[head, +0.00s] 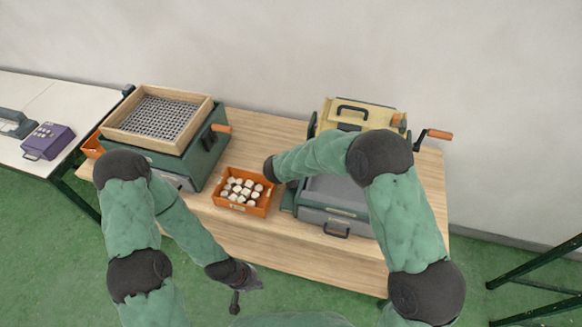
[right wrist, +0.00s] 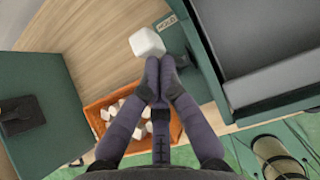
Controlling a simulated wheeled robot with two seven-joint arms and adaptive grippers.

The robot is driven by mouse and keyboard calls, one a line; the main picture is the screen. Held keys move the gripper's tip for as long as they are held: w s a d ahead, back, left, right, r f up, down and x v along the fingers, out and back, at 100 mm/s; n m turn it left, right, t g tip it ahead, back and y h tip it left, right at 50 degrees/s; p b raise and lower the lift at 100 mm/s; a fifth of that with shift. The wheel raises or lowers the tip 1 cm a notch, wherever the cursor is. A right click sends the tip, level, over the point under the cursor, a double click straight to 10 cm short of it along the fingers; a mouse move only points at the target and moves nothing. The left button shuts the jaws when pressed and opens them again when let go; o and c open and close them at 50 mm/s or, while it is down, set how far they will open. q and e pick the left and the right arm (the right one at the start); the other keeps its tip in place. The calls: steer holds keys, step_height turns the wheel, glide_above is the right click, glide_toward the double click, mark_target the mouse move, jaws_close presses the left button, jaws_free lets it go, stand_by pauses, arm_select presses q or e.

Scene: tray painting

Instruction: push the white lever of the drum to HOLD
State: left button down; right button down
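In the right wrist view, the white lever (right wrist: 147,42) shows as a pale block-shaped knob at the end of a dark arm, left of the drum's green side (right wrist: 203,55). A HOLD label (right wrist: 169,21) lies just beyond it, up and to the right. My right gripper (right wrist: 158,68) is shut and empty, its tips right at the knob's near edge; I cannot tell whether they touch. In the head view, my right arm hides the lever and part of the drum (head: 366,112). My left gripper (head: 240,294) hangs in front of the table; its finger opening is unclear.
An orange bin (head: 227,207) with several white pieces stands left of the drum machine. A green machine with a mesh-bottomed wooden tray (head: 203,119) stands further left. A crank with an orange handle (head: 440,134) sticks out at the right. Bare wood (head: 265,135) shows behind the bin.

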arm_select(q)
steer(key=shift+r, duration=0.2)
arm_select(e)
steer(key=shift+w+d, duration=0.15)
steer(key=shift+w, duration=0.2)
steer(key=shift+r, duration=0.1)
